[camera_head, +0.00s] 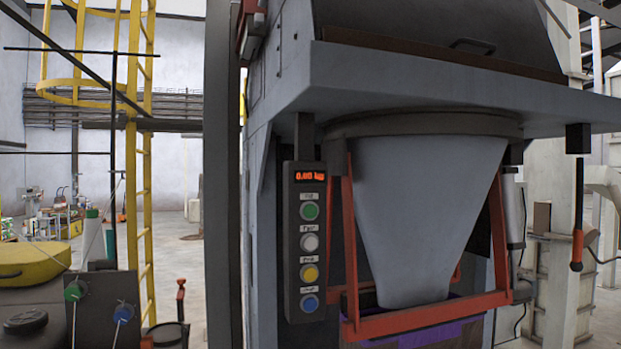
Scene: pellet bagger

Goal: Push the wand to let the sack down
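The wand (577,215) is a thin dark rod with an orange end, hanging upright from a black block under the right side of the machine's hood. Nothing touches it. A pale grey tapered shape (415,215), possibly the spout or the sack, hangs from the round collar (425,124). Its lower end sits inside the red frame (430,318). Purple material (425,333) shows below and behind the frame; I cannot tell whether it is part of a sack. Neither of my grippers is in view.
A button panel (307,240) with a red display and green, white, yellow and blue buttons hangs left of the spout. A grey post (221,180) and a yellow ladder (138,150) stand to the left. Dark equipment with a yellow cover (32,262) fills the lower left.

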